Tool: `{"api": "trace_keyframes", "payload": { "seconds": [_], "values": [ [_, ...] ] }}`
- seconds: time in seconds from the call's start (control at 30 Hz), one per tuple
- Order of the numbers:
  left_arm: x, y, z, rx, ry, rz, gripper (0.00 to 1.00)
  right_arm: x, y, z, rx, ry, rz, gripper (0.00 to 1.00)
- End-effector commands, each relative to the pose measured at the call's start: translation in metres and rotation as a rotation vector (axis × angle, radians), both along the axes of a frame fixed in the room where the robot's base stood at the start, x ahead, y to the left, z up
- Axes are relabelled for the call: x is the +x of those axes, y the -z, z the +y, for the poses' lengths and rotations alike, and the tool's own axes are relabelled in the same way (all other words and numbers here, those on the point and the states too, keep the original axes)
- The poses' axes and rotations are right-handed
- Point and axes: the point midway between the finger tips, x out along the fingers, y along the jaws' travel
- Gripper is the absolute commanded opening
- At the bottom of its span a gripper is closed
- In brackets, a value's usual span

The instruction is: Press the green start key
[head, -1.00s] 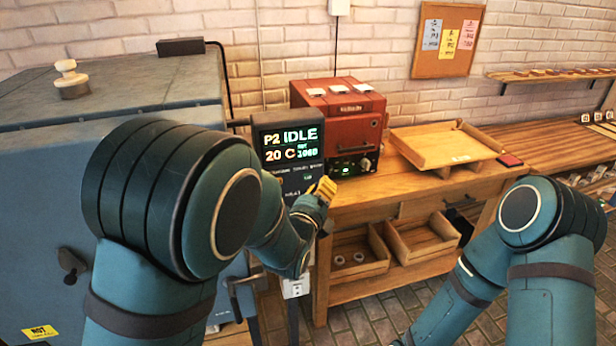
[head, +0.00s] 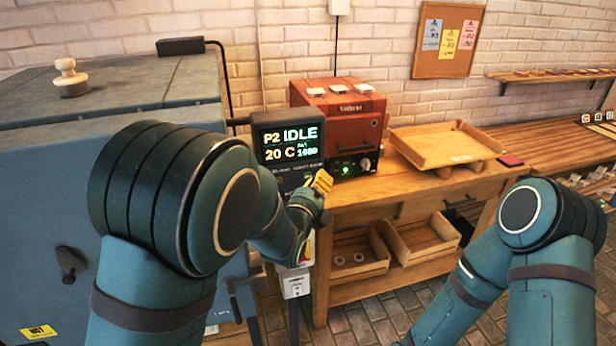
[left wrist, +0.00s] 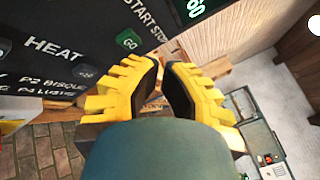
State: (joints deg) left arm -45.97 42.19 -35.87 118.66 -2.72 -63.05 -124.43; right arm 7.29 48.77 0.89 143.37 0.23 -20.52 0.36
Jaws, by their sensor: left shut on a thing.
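In the head view the panel's screen (head: 290,140) reads P2 IDLE, 20 C. My left gripper (head: 318,190), with yellow fingers, is at the panel's lower right. In the left wrist view its fingertips (left wrist: 165,75) are below and right of the key, seemingly apart from it. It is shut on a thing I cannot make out. My right gripper is out of view.
A grey kiln-like cabinet (head: 110,110) stands left of the panel. A red box machine (head: 340,115) and a wooden tray (head: 445,145) sit on the wooden bench (head: 385,188) behind and right. Open bins (head: 418,240) are on its lower shelf.

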Motion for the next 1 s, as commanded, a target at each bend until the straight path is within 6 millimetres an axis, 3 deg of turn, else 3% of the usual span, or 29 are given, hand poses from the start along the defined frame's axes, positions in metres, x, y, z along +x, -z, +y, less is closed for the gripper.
{"api": "trace_keyframes", "payload": {
  "seconds": [1.0],
  "values": [
    [0.0072,0.0007,0.0022,0.000,0.001,-0.001,0.00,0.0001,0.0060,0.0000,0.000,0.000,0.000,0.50]
  ]
}}
